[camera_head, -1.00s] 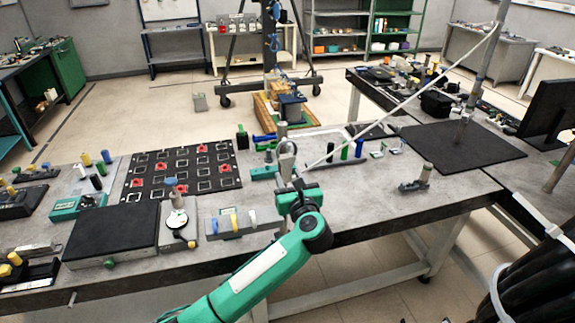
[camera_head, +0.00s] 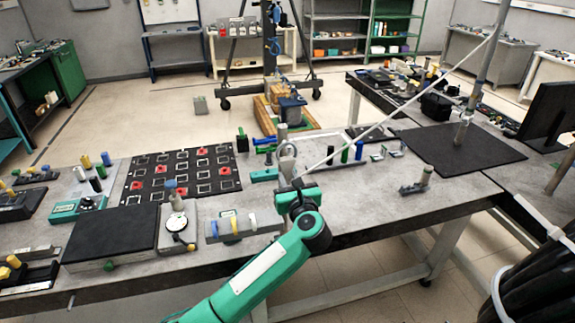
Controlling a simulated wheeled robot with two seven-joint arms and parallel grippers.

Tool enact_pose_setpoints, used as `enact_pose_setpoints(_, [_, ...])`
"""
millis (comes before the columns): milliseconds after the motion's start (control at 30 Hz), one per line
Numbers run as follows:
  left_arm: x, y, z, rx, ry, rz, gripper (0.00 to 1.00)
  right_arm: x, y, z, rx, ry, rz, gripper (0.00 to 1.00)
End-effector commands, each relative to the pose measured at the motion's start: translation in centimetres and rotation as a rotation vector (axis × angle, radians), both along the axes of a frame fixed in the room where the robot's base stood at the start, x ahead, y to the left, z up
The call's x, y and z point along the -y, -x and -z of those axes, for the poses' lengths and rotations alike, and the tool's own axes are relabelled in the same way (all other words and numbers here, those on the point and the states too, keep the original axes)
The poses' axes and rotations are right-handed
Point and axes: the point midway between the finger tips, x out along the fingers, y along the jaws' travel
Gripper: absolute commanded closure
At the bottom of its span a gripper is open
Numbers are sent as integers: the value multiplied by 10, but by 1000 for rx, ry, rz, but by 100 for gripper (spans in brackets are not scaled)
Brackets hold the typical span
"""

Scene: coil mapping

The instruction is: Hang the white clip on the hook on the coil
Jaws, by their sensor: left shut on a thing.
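My left gripper (camera_head: 291,178) is above the near edge of the long workbench, at the end of my green arm. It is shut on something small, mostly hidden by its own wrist. A pale loop (camera_head: 287,152) shows just beyond the fingers; I cannot tell whether it is the white clip or stands on the bench. A thin white rod or line (camera_head: 400,105) runs from near the fingers up to the grey pole (camera_head: 490,60). At the lower right is a bundle of black tubes (camera_head: 535,285) with white straps, possibly the coil; no hook is clearly visible. My right gripper does not show.
The workbench (camera_head: 350,205) carries a black board with red markers (camera_head: 185,172), a dark flat box (camera_head: 110,235) and several small coloured parts. A small grey fixture (camera_head: 418,183) stands right of my gripper, with bare bench between them.

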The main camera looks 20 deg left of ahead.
Motion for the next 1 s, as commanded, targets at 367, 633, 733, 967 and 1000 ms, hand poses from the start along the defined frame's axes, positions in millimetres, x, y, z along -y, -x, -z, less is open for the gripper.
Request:
enact_pose_setpoints(367, [4, 6, -11, 0, 1, 1, 100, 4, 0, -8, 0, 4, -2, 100])
enact_pose_setpoints(633, [7, 10, -20, 0, 1, 0, 100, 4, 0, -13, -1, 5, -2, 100])
enact_pose_setpoints(733, [8, 12, -23, -1, 2, 0, 100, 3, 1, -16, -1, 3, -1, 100])
enact_pose_setpoints(967, [10, 14, -26, 0, 0, 0, 100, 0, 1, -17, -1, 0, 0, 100])
enact_pose_setpoints(1000, [10, 14, -26, 0, 0, 0, 100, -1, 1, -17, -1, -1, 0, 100])
